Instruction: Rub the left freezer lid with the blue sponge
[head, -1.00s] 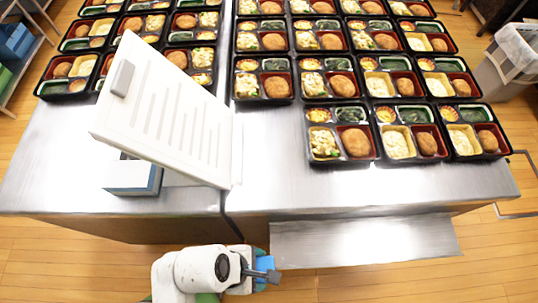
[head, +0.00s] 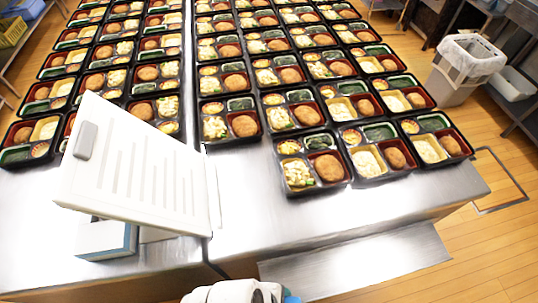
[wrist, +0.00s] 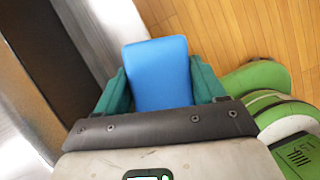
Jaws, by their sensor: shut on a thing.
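The blue sponge (wrist: 158,85) is clamped between the teal fingers of my gripper (wrist: 160,72) in the wrist view. In the head view only a bit of blue (head: 291,299) shows at the bottom edge, beside my white arm. A white ribbed lid (head: 135,165) with a grey handle stands raised and tilted at the left of the steel counter, apart from my gripper.
A white and blue box (head: 106,240) sits beneath the lid. Rows of filled bento trays (head: 312,172) cover the back of the steel counter (head: 240,225). A steel ledge (head: 355,262) juts from the front. A bin (head: 466,68) stands at the right. Wooden floor is free at right.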

